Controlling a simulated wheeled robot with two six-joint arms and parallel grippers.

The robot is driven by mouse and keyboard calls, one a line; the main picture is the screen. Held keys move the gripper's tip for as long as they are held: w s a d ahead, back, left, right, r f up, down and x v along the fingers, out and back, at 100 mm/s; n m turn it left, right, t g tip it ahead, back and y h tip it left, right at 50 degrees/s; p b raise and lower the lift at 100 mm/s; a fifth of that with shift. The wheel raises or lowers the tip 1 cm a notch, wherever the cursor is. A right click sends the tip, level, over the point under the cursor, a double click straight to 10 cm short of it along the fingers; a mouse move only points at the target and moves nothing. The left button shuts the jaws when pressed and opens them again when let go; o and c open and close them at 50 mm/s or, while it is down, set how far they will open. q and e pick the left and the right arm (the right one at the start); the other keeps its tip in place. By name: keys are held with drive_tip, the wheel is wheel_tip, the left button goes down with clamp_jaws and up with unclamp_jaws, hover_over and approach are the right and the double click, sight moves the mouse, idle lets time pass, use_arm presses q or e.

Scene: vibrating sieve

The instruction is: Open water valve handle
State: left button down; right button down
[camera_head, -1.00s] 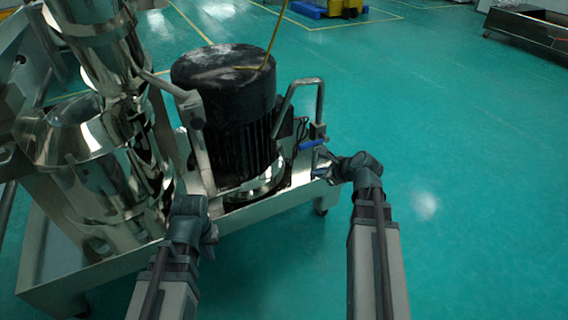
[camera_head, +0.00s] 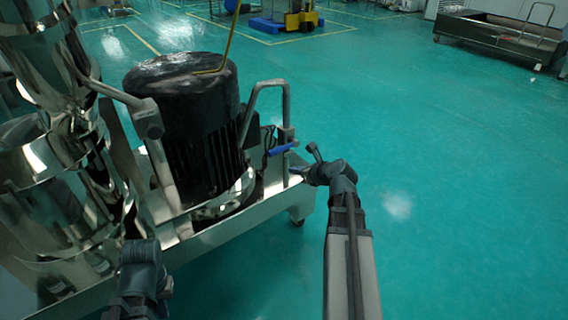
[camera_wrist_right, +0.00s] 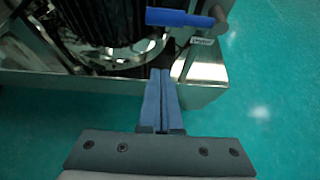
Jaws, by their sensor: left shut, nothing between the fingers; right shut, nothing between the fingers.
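The blue valve handle (camera_head: 283,148) sits on a metal fitting at the machine's right side, below a bent steel pipe. It also shows at the top of the right wrist view (camera_wrist_right: 180,18). My right gripper (camera_wrist_right: 161,74) is shut and empty, in front of the machine's steel base edge and apart from the handle, which lies beyond its fingertips. In the head view my right gripper (camera_head: 298,170) is small, just below and right of the handle. My left gripper (camera_head: 140,268) is low at the left, shut, its fingers mostly hidden.
A black motor (camera_head: 190,120) stands on the steel base beside shiny metal cylinders (camera_head: 60,170). A steel bar (camera_head: 150,130) slants beside the motor. The green floor (camera_head: 450,200) at the right is clear. A metal trough (camera_head: 490,38) is far off.

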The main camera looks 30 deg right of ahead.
sight(281, 147)
drive_tip(key=d+b+x, duration=0.1)
drive_tip(key=b+x, duration=0.4)
drive_tip(key=x, duration=0.4)
drive_tip(key=shift+w+a+r+p, duration=0.2)
drive_tip(key=shift+r+p, duration=0.4)
drive_tip(key=shift+p, duration=0.15)
drive_tip(key=shift+w+a+r+p, duration=0.2)
drive_tip(key=shift+w+r+p, duration=0.05)
drive_tip(key=shift+r+p, duration=0.45)
drive_tip(key=shift+w+a+r+p, duration=0.2)
drive_tip(key=shift+r+p, duration=0.35)
drive_tip(key=shift+p, duration=0.25)
drive_tip(key=shift+r, duration=0.15)
drive_tip(key=shift+r+y+p, duration=0.15)
drive_tip(key=shift+y+p, duration=0.15)
